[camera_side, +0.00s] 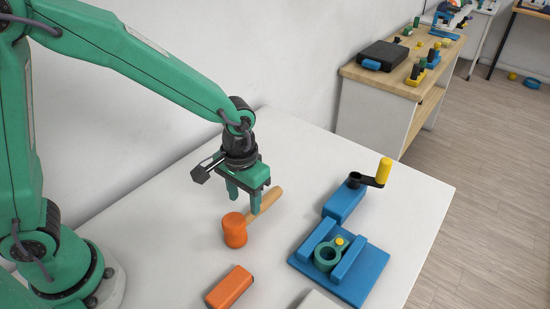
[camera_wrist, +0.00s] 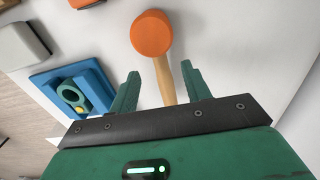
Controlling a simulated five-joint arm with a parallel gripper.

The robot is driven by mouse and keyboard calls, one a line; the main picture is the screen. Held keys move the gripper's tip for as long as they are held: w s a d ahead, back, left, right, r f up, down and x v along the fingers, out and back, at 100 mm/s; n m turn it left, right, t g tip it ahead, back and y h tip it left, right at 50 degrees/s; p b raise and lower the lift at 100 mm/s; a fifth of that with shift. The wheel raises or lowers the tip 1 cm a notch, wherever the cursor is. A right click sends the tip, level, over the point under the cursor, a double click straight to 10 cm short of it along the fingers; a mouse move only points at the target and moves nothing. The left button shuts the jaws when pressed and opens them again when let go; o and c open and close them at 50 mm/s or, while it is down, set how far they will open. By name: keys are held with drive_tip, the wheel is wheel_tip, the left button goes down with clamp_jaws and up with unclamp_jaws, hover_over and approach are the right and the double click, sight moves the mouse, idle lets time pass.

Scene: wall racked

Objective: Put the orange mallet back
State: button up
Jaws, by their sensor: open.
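The orange mallet (camera_side: 235,230) lies on the white table, its orange head toward the front and its light wooden handle running back to the right. In the wrist view the mallet's head (camera_wrist: 151,33) is at the top centre and its handle runs down between my fingers. My gripper (camera_side: 244,202) is open above the handle, with a finger to each side. It also shows in the wrist view (camera_wrist: 160,75). The far end of the handle is hidden behind my gripper's body in the wrist view. I cannot tell the exact height of the fingertips above the handle.
A blue fixture (camera_side: 363,271) holding a green ring piece stands right of the mallet. A blue block with a yellow-handled crank (camera_side: 346,198) is behind it. An orange block (camera_side: 230,287) lies in front. The table left of the mallet is clear; a wall runs behind.

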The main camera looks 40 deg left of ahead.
idle(0.3)
drive_tip(key=shift+a+r, duration=0.35)
drive_tip(key=shift+r, duration=0.15)
drive_tip(key=s+a+r+t, duration=0.5)
drive_tip(key=s+a+r, duration=0.6)
drive_tip(key=a+r, duration=0.3)
drive_tip(key=shift+s+r+t, duration=0.3)
drive_tip(key=shift+r, duration=0.35)
drive_tip(key=shift+a, duration=0.1)
idle(0.5)
